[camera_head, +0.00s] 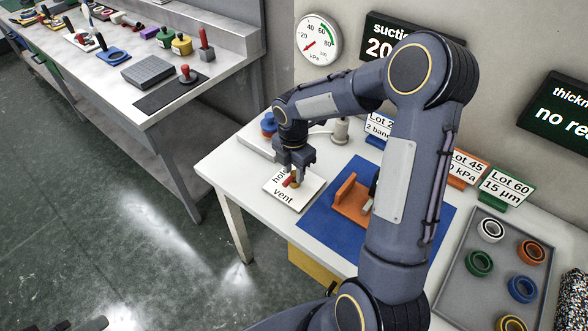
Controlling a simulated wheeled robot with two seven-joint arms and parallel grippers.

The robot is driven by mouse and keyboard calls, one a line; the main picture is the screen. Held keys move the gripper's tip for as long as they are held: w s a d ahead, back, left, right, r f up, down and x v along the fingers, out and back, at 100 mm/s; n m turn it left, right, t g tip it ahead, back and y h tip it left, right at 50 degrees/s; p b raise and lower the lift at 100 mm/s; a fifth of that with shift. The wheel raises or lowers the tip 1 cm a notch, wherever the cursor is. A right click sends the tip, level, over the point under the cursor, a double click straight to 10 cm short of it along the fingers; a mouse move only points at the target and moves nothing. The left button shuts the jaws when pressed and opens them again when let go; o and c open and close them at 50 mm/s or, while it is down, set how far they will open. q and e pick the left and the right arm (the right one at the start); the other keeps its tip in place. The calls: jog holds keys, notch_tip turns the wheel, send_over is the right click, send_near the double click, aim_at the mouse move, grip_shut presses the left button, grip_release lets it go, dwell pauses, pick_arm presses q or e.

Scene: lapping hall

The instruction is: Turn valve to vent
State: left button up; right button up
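The valve is on a white plate (284,203) lettered "vent" at the front and a partly hidden "hold" behind. Its red handle (288,182) and a bit of brass show just under my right gripper (294,172). My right gripper points down over the valve, its fingers close around or beside the handle. Whether they touch or grip it I cannot tell. A dark piece at the lower left edge may be the tip of my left gripper (84,325); it is cut off by the frame.
A round gauge (318,40) hangs on the wall, its red needle at the low end. A blue mat (318,226) with an orange bracket (352,200) lies right of the plate. A grey tray (456,290) holds several colored rings. My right arm hides part of the table.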

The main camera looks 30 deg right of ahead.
aim_at(294, 173)
jog(key=shift+o, duration=0.7)
jog(key=shift+r, duration=3.85)
jog(key=s+a+r+m+t+y, duration=0.1)
jog(key=s+a+r+m+t, duration=0.15)
jog(key=s+r+m, duration=0.65)
jog(key=s+a+f+m+t+y, duration=0.1)
jog(key=s+a+m, duration=0.1)
jog(key=s+m, duration=0.4)
jog(key=s+a+f+m+t+y, duration=0.1)
jog(key=s+a+m+t, duration=0.1)
jog(key=s+m, duration=0.5)
jog(key=shift+a+f+m+y, duration=0.2)
jog(key=shift+a+m+y, duration=0.1)
jog(key=shift+a+y, duration=0.1)
